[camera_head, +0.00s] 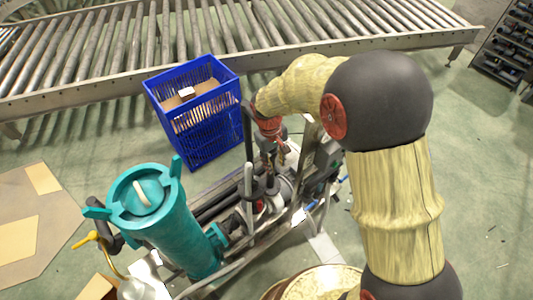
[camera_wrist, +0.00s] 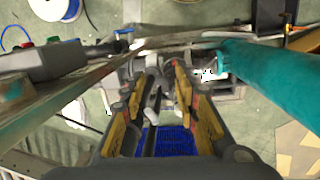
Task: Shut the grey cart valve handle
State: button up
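The cart (camera_head: 225,215) stands in the middle of the head view and carries pipes and valve fittings. A light grey lever that looks like the valve handle (camera_head: 248,182) stands upright on it, just left of my gripper (camera_head: 271,150). In the wrist view, my gripper (camera_wrist: 158,84) has its two yellow-padded fingers apart. A pale grey lever (camera_wrist: 153,101) shows in the gap between them, seemingly below. I cannot tell whether either finger touches it. The valve body is partly hidden by the fingers.
A teal canister (camera_head: 160,220) rises at the cart's left end; it also shows at right in the wrist view (camera_wrist: 270,75). A blue crate (camera_head: 205,120) stands behind the cart, before a roller conveyor (camera_head: 200,35). A dark upright pipe (camera_head: 247,130) is close to my gripper. Open floor lies right.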

jog(key=w+a+f+n+t, duration=0.2)
jog(key=w+a+f, duration=0.1)
jog(key=w, duration=0.7)
jog(key=shift+n, duration=0.3)
jog(key=f, duration=0.2)
jog(key=f+b, duration=0.1)
jog(key=f, duration=0.2)
jog(key=w+d+f+b, duration=0.1)
jog(key=f, duration=0.1)
jog(key=shift+f, duration=0.25)
jog(key=shift+c, duration=0.4)
grip_shut()
